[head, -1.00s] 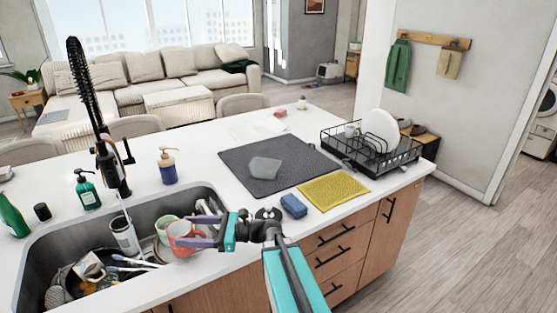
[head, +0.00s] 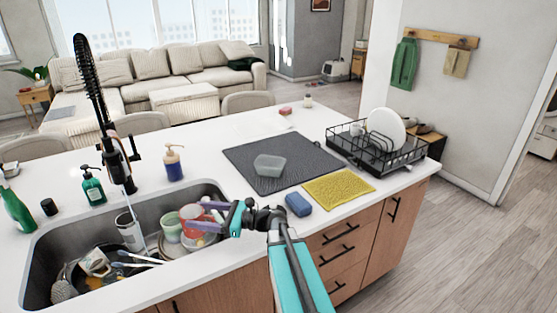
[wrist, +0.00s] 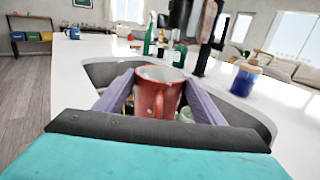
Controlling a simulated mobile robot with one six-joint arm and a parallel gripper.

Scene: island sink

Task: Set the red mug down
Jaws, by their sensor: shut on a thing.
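The red mug (wrist: 159,92) is between the two purple fingers of my gripper (wrist: 160,100) in the wrist view, upright with its rim up. In the head view the red mug (head: 194,215) is at the right end of the sink, partly hidden by my gripper (head: 207,221). My gripper is shut on it. The sink (head: 42,262) below holds several dishes. I cannot tell whether the mug touches the dishes under it.
A dark drying mat (head: 255,150) with a grey container (head: 269,167) lies on the counter. A soap bottle (head: 174,164) and black faucet (head: 116,165) stand behind the sink.

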